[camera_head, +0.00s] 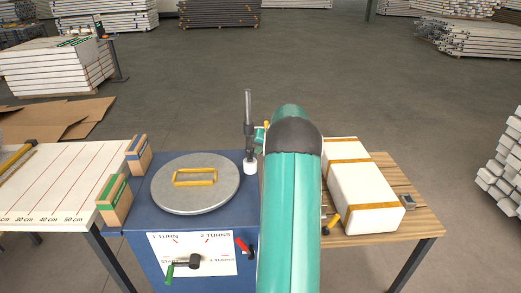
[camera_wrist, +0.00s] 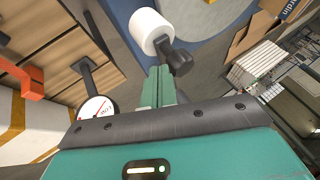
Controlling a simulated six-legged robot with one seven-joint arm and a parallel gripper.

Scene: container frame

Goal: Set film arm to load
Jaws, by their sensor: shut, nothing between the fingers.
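A white film roll (camera_wrist: 151,30) with a black knob-like part (camera_wrist: 178,60) beside it shows at the top of the wrist view. In the head view the white roll (camera_head: 250,168) sits at the back right of the blue machine (camera_head: 140,240), below an upright grey rod (camera_head: 248,115). A small round white dial (camera_wrist: 97,108) with a red pointer is at the left of the wrist view; its lettering is too small to read. My gripper (camera_wrist: 160,72) is shut and empty, its green fingertips close to the black part; contact cannot be told.
A grey turntable (camera_head: 172,202) with a yellow frame (camera_head: 195,177) tops the machine. Its front panel (camera_head: 215,262) has turn marks and a crank with a green handle (camera_head: 170,272). A white strapped box (camera_head: 360,185) lies on a wooden table (camera_head: 425,225) at right.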

